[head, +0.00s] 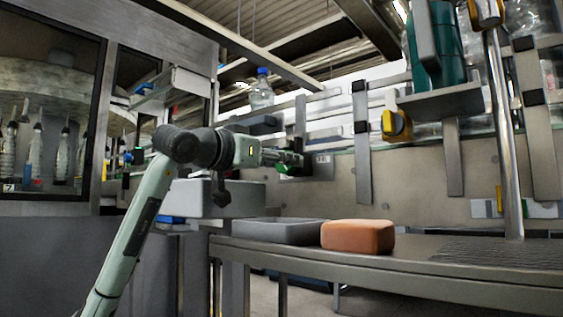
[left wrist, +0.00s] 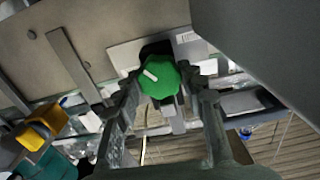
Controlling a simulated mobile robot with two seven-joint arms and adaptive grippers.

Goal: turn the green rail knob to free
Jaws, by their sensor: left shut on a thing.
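The green rail knob (left wrist: 160,82) has several flat sides and a white pointer mark on its face. In the left wrist view it sits between the two fingers of my left gripper (left wrist: 163,88), which is shut on it. The white mark points towards the upper left of the knob in that view. In the head view my left gripper (head: 291,158) reaches right to the rail. Only a small green bit of the knob (head: 283,168) shows there, mostly hidden by the fingers. My right gripper is not in view.
An orange block (head: 358,236) and a grey tray (head: 280,231) are on the bench (head: 420,264). A bottle with a blue cap (head: 262,93) stands above the gripper. A steel post (head: 503,140) stands at the right.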

